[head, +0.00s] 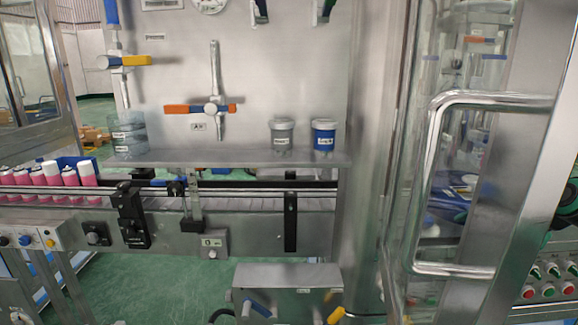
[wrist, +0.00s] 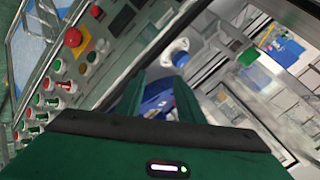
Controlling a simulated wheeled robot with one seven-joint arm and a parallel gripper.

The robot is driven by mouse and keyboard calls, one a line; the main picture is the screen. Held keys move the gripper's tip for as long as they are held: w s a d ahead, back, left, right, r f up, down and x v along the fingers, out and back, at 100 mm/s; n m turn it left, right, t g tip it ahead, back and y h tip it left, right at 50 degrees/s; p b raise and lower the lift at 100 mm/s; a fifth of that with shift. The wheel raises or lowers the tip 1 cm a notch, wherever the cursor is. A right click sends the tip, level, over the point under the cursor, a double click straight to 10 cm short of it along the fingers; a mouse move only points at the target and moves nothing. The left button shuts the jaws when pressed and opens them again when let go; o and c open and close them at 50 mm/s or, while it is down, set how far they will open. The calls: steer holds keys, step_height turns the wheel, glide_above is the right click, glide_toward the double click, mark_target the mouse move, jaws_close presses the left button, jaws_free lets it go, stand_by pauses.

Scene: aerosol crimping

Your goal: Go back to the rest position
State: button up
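My gripper (wrist: 158,78) shows in the wrist view as two dark green fingers standing apart, with a gap between them. A blue object (wrist: 157,104) shows through the gap and past the left finger, so it appears to lie behind them. I see nothing clasped between the fingers. My gripper cannot be made out clearly in the head view. The task names no object to handle.
A control panel with a red button (wrist: 73,37) lies left of my gripper. In the head view, a glass door with a metal handle (head: 432,180) stands right.

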steer(key=s+a+f+n+g, duration=0.1)
steer(key=s+f+g, duration=0.1)
steer(key=s, duration=0.7)
steer(key=s+a+f+n+g, duration=0.1)
steer(key=s+g, duration=0.3)
steer(key=s, duration=0.6)
steer(key=s+a+f+n+g, duration=0.1)
steer(key=s+f+g, duration=0.2)
steer(key=s, duration=0.6)
steer(key=shift+s+a+f+n+g+h, duration=0.2)
steer(key=shift+s+n+g+h, duration=0.2)
steer(key=shift+g, duration=0.2)
steer(key=shift+w+f, duration=0.25)
steer(key=shift+w, duration=0.4)
